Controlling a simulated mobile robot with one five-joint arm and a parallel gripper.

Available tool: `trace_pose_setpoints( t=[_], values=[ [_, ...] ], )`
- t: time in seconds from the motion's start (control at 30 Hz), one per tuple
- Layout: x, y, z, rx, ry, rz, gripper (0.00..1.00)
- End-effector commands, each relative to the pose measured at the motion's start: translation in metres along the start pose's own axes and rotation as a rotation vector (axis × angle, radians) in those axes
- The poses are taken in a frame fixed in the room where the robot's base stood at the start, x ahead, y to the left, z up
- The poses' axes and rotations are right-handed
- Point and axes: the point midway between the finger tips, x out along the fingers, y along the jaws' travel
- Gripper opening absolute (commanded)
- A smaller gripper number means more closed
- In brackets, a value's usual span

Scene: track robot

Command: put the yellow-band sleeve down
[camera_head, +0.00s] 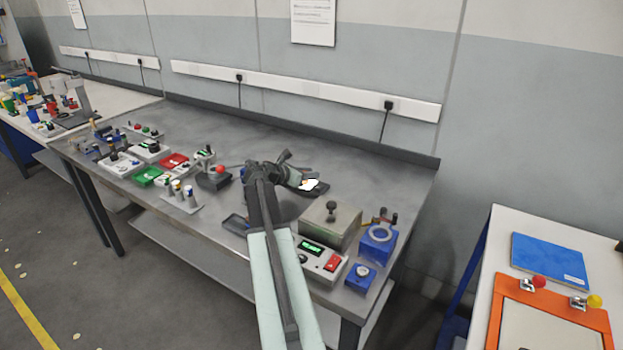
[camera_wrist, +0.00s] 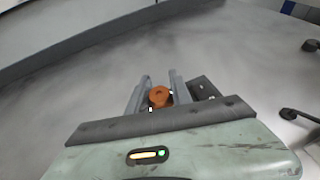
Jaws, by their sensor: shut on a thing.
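My gripper (camera_wrist: 160,78) is shut on a small orange-brown round piece with a dark hole in its top (camera_wrist: 160,97), which sits between the two grey fingers. No yellow band shows on it, so I cannot tell from its colour whether it is the yellow-band sleeve. In the head view my gripper (camera_head: 304,184) is over the middle-right part of the grey bench (camera_head: 330,165). A small white and orange spot shows at its tip there. The gap between the held piece and the bench is hard to judge.
A grey-green box (camera_head: 330,224), a panel with a green display (camera_head: 316,258) and blue blocks (camera_head: 377,244) stand right of my arm. A rack of small cylinders (camera_head: 182,196) and a red-button box (camera_head: 214,178) stand left. The bench's back right is clear.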

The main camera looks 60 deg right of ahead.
Motion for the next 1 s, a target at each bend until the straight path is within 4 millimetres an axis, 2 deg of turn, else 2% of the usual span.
trace_pose_setpoints(
  t=[0.27, 0.3, 0.37, 0.63, 0.73, 0.87, 1.0],
  values=[
    [0.001, 0.0, -0.002, 0.0, 0.0, 0.0, 0.0],
    [0.0, 0.0, -0.001, 0.0, 0.0, 0.0, 0.32],
    [0.0, 0.0, -0.001, 0.0, 0.0, 0.0, 0.48],
    [0.0, 0.0, -0.001, 0.0, 0.0, 0.0, 0.48],
    [-0.003, 0.0, 0.005, 0.0, 0.0, 0.0, 0.48],
    [-0.026, -0.001, 0.006, -0.002, 0.0, 0.002, 0.48],
    [-0.064, -0.001, 0.007, -0.001, 0.0, 0.004, 0.48]
  ],
)
